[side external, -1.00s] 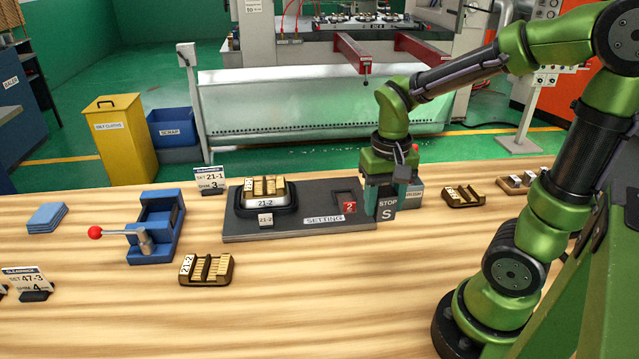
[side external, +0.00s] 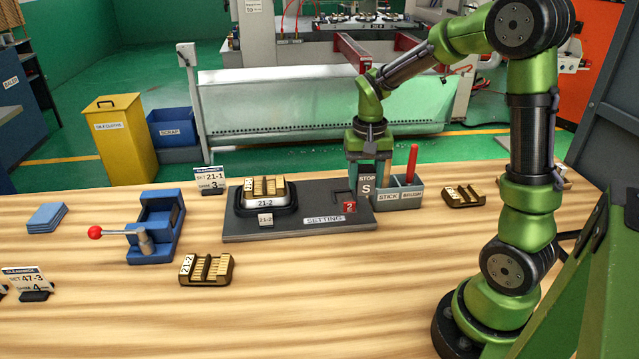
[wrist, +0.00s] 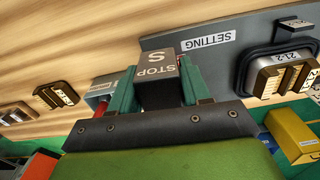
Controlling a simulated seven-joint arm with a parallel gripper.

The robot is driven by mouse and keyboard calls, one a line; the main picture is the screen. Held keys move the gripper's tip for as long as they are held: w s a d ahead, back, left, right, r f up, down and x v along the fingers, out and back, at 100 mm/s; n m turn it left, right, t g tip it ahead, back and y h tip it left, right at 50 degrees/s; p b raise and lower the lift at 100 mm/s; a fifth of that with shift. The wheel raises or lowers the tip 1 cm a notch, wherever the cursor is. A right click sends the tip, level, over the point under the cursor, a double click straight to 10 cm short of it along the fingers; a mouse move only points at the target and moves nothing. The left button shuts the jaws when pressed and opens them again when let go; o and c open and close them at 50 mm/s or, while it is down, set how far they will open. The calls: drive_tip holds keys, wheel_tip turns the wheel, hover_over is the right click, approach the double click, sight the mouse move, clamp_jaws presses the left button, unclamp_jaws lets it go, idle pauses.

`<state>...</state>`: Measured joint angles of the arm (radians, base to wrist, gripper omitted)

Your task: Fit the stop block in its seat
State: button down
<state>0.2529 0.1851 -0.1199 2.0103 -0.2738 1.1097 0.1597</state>
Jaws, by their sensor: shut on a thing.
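My gripper (side external: 369,168) is shut on the stop block (side external: 366,187), a dark grey block marked STOP S. In the wrist view the stop block (wrist: 157,78) sits between the two teal fingers. The dark setting plate (side external: 290,230) lies on the bench, with a square dark seat (side external: 342,197) at its right end. A red tag marked 2 (side external: 349,207) is at the front of that seat. The block appears upright, at the plate's right edge beside the seat; its height above the surface is hard to tell.
A grey stick and brush holder (side external: 400,197) with a red handle stands just right of the block. A brass 21-2 set sits in a dark tray (side external: 266,207) on the plate's left.

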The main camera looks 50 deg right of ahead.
drive_tip(key=w+d, duration=0.6)
drive_tip(key=w, duration=0.3)
drive_tip(key=shift+n, duration=0.3)
drive_tip(key=shift+f, duration=3.85)
drive_tip(key=shift+f, duration=0.55)
drive_tip(key=c, duration=0.8)
unclamp_jaws()
drive_tip(key=shift+s, duration=0.1)
drive_tip(key=shift+o, duration=0.2)
drive_tip(key=shift+r, duration=2.25)
